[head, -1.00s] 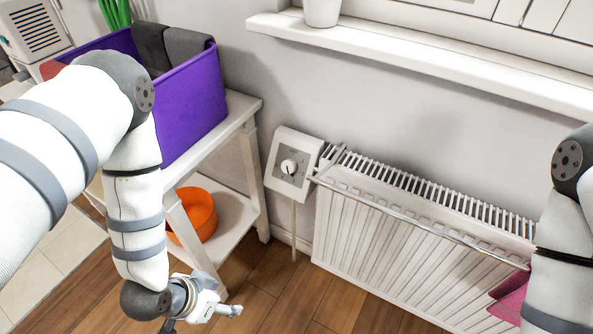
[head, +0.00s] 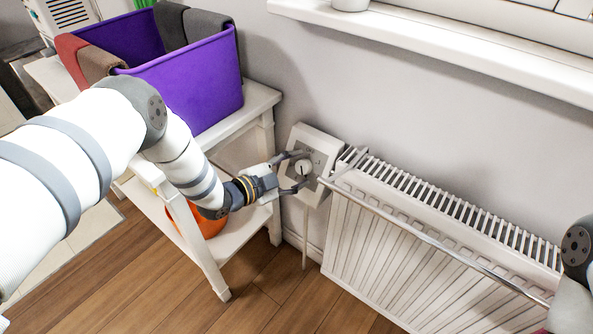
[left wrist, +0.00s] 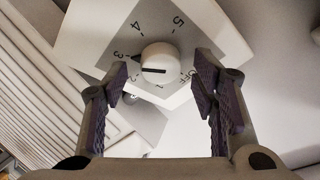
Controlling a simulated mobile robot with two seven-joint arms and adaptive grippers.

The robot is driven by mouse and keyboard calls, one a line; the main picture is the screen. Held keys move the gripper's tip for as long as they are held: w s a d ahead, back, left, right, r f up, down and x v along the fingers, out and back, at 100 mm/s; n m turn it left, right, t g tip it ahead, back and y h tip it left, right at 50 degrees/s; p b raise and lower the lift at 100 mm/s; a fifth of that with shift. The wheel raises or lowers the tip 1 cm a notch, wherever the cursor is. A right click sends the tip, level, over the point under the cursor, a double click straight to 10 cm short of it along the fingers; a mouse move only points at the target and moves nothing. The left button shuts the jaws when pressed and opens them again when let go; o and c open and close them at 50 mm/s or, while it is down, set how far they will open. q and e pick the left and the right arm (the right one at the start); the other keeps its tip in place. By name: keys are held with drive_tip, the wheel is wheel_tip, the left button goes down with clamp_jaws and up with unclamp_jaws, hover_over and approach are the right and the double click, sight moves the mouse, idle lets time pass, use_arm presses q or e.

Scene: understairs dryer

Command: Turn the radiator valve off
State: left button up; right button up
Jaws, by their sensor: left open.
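The radiator valve is a white box (head: 321,144) with a round white knob (head: 304,167), beside the left end of the radiator (head: 430,240). In the left wrist view the knob (left wrist: 160,60) has a dark line across it, and a small dark pointer at its left side lies near the 3. The dial plate (left wrist: 205,35) shows numbers up to 5 and OFF at the lower right. My left gripper (head: 296,172) is open at the valve. In the left wrist view its fingers (left wrist: 160,85) stand on either side of the knob, with visible gaps. My right gripper is out of view.
A metal rail (head: 430,240) runs along the radiator's front, close to the valve. A white shelf (head: 262,100) stands left, holding a purple bin (head: 190,85) and an orange bowl (head: 205,222). A windowsill (head: 440,45) is above. The floor (head: 120,265) in front is clear.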

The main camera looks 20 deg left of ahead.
use_arm(q)
drive_tip(key=shift+w, duration=0.2)
drive_tip(key=c, duration=1.2)
drive_tip(key=shift+o, duration=0.2)
drive_tip(key=shift+d, duration=0.1)
